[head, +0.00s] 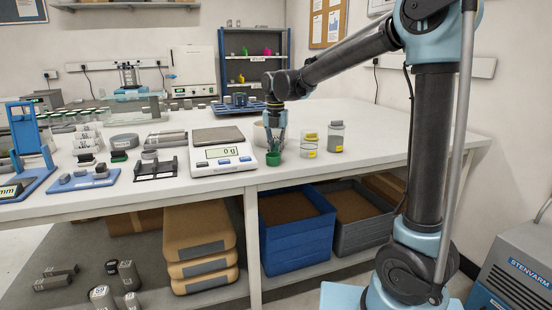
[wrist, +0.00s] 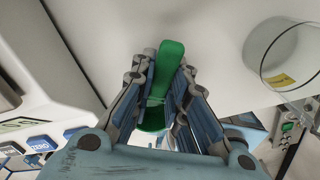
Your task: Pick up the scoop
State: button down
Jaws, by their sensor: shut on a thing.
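The green scoop (wrist: 171,62) is between the two fingers of my gripper (wrist: 163,88) in the wrist view. Its long flat end points up the picture and its rounded end shows lower down between the fingers. In the head view my gripper (head: 276,147) points down near the front edge of the white bench, to the right of the scale. The green scoop (head: 273,159) shows just below the fingertips. My gripper is shut on it. I cannot tell whether the scoop touches the bench top.
The digital scale (head: 222,158) reading 0 g stands close on the left. A pale round container (head: 260,138) is partly hidden behind my gripper. The bench's right side (head: 410,128) is clear.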

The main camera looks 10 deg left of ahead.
aim_at(276, 148)
notch_tip(276, 148, up, 10)
dwell(0.6)
dwell(0.4)
